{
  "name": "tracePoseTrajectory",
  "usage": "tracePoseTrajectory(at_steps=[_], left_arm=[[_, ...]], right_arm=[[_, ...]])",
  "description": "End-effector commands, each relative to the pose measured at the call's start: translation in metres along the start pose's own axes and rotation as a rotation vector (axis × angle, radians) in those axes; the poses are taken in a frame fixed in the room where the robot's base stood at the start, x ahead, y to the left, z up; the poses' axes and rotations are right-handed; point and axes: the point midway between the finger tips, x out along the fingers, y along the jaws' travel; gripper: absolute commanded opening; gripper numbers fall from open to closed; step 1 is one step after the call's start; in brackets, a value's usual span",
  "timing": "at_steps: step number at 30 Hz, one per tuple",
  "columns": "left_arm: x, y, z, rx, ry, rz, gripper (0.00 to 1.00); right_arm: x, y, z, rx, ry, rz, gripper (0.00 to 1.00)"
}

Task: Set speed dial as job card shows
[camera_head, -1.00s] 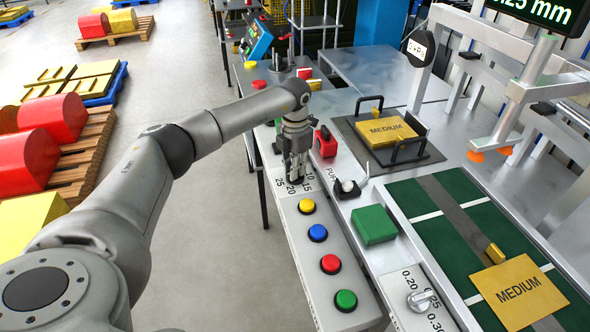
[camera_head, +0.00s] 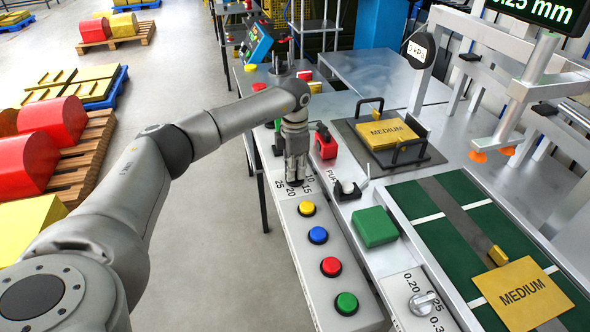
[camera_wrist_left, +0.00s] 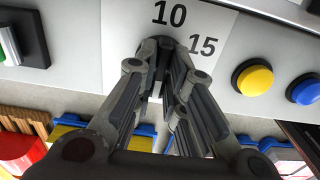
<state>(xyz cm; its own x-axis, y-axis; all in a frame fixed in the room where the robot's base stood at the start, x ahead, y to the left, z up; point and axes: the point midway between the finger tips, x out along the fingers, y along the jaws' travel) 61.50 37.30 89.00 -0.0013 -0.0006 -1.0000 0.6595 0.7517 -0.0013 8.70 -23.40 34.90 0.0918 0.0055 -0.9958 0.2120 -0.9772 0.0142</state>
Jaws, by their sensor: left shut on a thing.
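My left gripper (camera_head: 296,180) points down at the speed dial on the pale control panel, shut on its knob. The fingers hide most of the knob. Printed marks 10, 15, 20 and 25 (camera_head: 291,190) surround it. In the left wrist view, the left gripper (camera_wrist_left: 165,75) has its fingertips below the marks 10 and 15 (camera_wrist_left: 187,30); the knob's pointer cannot be made out. No job card can be surely identified. Yellow plates marked MEDIUM lie on the green belt (camera_head: 521,294) and in a black-handled holder (camera_head: 385,133). My right gripper is out of view.
Yellow, blue, red and green buttons (camera_head: 331,267) line the panel in front of the dial. A second dial (camera_head: 424,303) with thickness marks is at lower right. A red block (camera_head: 325,143) and green block (camera_head: 374,227) stand close by. A display (camera_head: 535,12) ends in "25 mm".

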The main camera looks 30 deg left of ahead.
Motion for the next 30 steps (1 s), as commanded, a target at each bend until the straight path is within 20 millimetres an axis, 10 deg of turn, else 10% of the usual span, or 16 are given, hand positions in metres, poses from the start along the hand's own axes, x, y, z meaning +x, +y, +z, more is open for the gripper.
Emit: tracePoseTrajectory(at_steps=[6, 12, 23, 30], left_arm=[[-0.002, 0.001, 0.001, 0.006, -0.003, 0.004, 0.0], [-0.001, 0.001, 0.001, 0.004, -0.002, 0.003, 0.33], [-0.004, 0.0, 0.001, 0.002, -0.001, 0.002, 0.33], [-0.044, 0.001, 0.001, 0.002, -0.004, 0.005, 0.33]], right_arm=[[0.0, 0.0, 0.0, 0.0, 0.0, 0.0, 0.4], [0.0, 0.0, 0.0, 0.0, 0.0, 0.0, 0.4], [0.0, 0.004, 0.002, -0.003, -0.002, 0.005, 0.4], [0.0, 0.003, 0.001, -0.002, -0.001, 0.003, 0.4]])
